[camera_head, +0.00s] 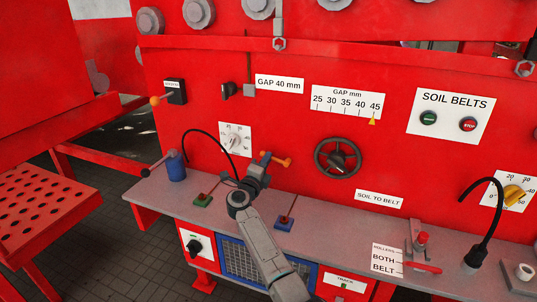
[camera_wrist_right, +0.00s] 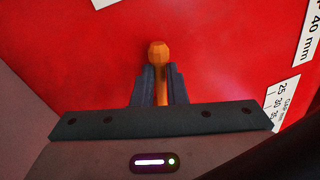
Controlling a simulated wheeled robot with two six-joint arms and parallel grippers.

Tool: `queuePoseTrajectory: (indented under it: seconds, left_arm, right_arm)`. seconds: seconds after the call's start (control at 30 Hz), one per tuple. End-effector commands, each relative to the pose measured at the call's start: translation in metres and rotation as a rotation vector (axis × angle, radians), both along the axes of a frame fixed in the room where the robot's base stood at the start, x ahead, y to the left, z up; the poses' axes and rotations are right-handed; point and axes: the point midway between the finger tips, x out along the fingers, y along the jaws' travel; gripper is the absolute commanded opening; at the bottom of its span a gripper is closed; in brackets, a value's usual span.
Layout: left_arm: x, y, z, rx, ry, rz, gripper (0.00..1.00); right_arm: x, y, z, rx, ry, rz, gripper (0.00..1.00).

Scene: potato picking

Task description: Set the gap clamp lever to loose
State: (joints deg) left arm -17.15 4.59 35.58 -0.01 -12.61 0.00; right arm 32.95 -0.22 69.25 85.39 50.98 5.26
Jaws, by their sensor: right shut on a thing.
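My right gripper (camera_head: 262,167) reaches up over the grey ledge to the red panel. It is shut on an orange lever handle (camera_head: 282,161), which I take to be the gap clamp lever; no label is readable beside it. The handle tilts slightly down to the right in the head view. In the right wrist view the orange handle (camera_wrist_right: 158,50) stands between the two dark fingers of the gripper (camera_wrist_right: 158,78), its knob past the fingertips. The lever's pivot is hidden behind the gripper. My left gripper is not in view.
A black handwheel (camera_head: 338,158) is right of the gripper. The gap scale (camera_head: 347,102) is above, its yellow pointer near 45. A dial plate (camera_head: 235,138) and thin curved black stalk are to the left. Small upright levers stand on the ledge (camera_head: 340,212).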

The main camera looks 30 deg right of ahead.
Motion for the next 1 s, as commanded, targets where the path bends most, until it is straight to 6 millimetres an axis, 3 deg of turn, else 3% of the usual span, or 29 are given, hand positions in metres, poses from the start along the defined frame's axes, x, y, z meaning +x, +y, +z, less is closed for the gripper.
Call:
queuePoseTrajectory:
  seconds: [0.03,0.3,0.93,1.0]
  left_arm:
    - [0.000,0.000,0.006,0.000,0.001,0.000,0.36]
    - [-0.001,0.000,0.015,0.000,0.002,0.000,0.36]
    - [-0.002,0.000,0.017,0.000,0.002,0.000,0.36]
    - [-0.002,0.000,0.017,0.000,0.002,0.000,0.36]
  right_arm:
    - [0.003,0.001,0.006,-0.027,0.020,0.006,0.00]
    - [0.003,0.002,-0.005,-0.108,0.117,0.007,0.00]
    - [0.003,0.003,-0.012,-0.136,0.156,0.009,0.00]
    - [0.003,0.003,-0.012,-0.136,0.155,0.009,0.21]
